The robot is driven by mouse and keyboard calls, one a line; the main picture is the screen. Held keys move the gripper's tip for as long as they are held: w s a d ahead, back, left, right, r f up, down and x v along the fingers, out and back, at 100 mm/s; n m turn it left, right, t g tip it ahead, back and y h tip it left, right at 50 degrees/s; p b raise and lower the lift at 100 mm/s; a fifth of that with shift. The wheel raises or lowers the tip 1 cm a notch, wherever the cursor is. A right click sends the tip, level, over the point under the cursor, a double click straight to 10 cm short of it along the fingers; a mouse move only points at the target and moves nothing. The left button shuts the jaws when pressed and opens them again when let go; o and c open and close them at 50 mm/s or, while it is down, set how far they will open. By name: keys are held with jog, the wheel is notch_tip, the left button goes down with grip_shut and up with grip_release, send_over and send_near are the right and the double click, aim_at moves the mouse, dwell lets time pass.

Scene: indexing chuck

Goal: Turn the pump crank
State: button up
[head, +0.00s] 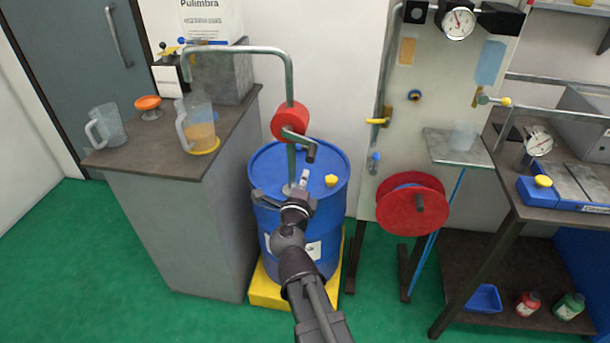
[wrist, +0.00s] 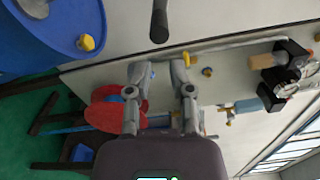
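The pump has a red body (head: 290,121) on a grey pipe rising from the blue drum (head: 262,165). Its crank arm (head: 296,138) points right and down from the red body and ends in a dark handle (head: 311,151). My gripper (head: 303,178) is just below the handle in the head view, over the drum top. In the wrist view my gripper (wrist: 159,68) has its two fingers apart with nothing between them. The dark handle (wrist: 159,22) shows at the top of that view, ahead of the gap and apart from the fingers.
The pump's spout bends left over a jug with amber liquid (head: 198,128) on the counter (head: 140,161). A red hose reel (head: 399,212) hangs on the panel to the right. A yellow cap (head: 331,180) sits on the drum top (wrist: 40,40).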

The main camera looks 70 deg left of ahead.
jog(key=shift+f, duration=0.25)
grip_shut()
notch_tip(320, 180, down, 9)
jog(key=s+m+t+y+b, duration=0.1)
jog(key=s+m+t+b, duration=0.1)
jog(key=m+b, duration=1.1)
jog(key=m, duration=0.5)
jog(key=shift+a+m+y+b, duration=0.15)
jog(key=shift+m+y+b, duration=0.15)
jog(key=shift+y+b, duration=0.1)
jog(key=w+a+r+p, duration=0.6)
jog(key=a, duration=0.1)
jog(key=shift+w+a+r, duration=0.15)
jog(key=shift+a, duration=0.15)
jog(key=shift+s+r+p, duration=0.15)
jog(key=shift+s+p, duration=0.1)
jog(key=shift+p, duration=0.1)
